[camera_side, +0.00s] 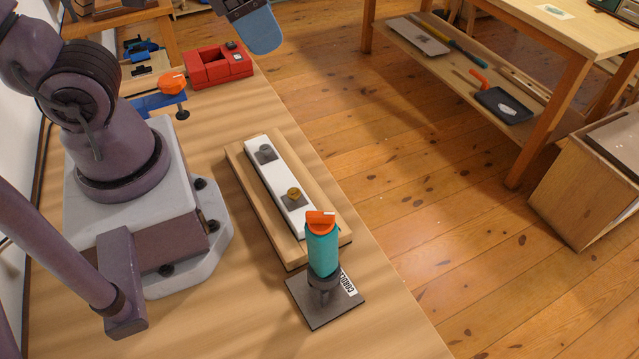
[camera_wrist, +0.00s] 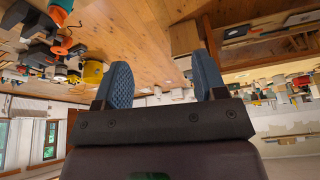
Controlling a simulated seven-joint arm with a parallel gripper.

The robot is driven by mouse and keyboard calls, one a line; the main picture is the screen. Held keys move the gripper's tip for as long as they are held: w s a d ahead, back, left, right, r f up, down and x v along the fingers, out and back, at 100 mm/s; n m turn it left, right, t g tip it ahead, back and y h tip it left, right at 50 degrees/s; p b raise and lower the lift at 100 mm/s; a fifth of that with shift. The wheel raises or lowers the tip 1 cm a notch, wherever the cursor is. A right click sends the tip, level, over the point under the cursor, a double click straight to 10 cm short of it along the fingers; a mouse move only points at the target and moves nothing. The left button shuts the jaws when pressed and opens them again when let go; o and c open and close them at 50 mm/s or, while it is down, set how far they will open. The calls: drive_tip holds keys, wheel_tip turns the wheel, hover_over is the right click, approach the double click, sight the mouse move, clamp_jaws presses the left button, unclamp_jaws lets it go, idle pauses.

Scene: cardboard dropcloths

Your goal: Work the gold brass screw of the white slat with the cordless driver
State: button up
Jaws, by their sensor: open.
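The white slat (camera_side: 279,186) lies on a wooden block on the bench. The gold brass screw (camera_side: 293,194) stands up from a grey square plate near the slat's front end. A grey screw (camera_side: 265,151) stands on a like plate near its far end. The cordless driver (camera_side: 322,248), teal with an orange top, stands upright in a holder on a dark base plate, in front of the slat. My gripper (camera_wrist: 163,82) is open and empty in the wrist view. In the side view a blue finger shows at the top edge, well away from driver and slat.
A red tray-like box (camera_side: 216,67) and an orange-knobbed blue clamp (camera_side: 172,84) lie at the far end of the bench. The wooden block (camera_side: 263,214) carries the slat. The bench's right edge drops to the floor (camera_side: 430,180). A wooden table (camera_side: 540,90) stands beyond.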

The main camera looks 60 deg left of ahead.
drive_tip(key=d+f+m+g, duration=0.25)
drive_tip(key=d+m, duration=0.25)
drive_tip(key=d, duration=0.3)
drive_tip(key=m+g, duration=0.1)
drive_tip(key=m, duration=0.8)
approach(322, 224)
drive_tip(key=shift+y, duration=0.4)
drive_tip(key=f, duration=0.8)
drive_tip(key=w+f, duration=0.1)
drive_tip(key=f, duration=0.3)
drive_tip(key=shift+d, duration=0.15)
drive_tip(key=shift+c, duration=0.5)
